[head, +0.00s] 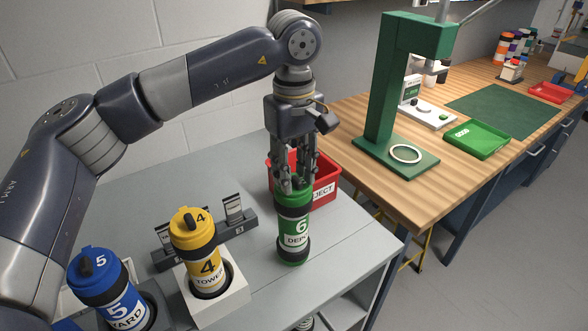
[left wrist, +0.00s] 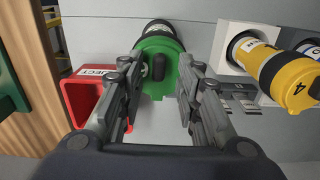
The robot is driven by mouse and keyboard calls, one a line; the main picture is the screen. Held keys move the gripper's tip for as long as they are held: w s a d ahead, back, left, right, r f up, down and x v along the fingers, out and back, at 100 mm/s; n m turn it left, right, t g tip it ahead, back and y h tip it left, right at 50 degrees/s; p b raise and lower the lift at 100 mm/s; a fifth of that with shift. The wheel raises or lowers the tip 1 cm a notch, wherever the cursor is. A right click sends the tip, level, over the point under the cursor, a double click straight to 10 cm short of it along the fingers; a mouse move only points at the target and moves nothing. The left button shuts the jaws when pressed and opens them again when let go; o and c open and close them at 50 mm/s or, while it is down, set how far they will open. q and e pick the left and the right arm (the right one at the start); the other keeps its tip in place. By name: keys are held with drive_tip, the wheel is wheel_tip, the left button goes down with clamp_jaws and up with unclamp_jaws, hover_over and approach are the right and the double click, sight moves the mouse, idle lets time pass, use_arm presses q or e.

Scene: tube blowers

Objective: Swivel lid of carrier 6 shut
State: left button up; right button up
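In the left wrist view, the green lid (left wrist: 169,85) with a dark knob shows between and beyond the two spread fingers (left wrist: 160,78). The fingers look open, with gaps to the knob. Fingers partly hide the lid in the head view, so I cannot tell exactly how far it is swivelled. My right gripper is not in view.
A red REJECT bin (head: 328,178) stands close behind carrier 6. Yellow carrier 4 (head: 198,252) sits in a white holder to the left, with blue carrier 5 (head: 105,285) beyond. A green press (head: 385,90) stands on the wooden bench. The table right of carrier 6 is clear.

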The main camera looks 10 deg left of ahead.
sight(294, 176)
use_arm(q)
wheel_tip(294, 176, up, 12)
idle(0.6)
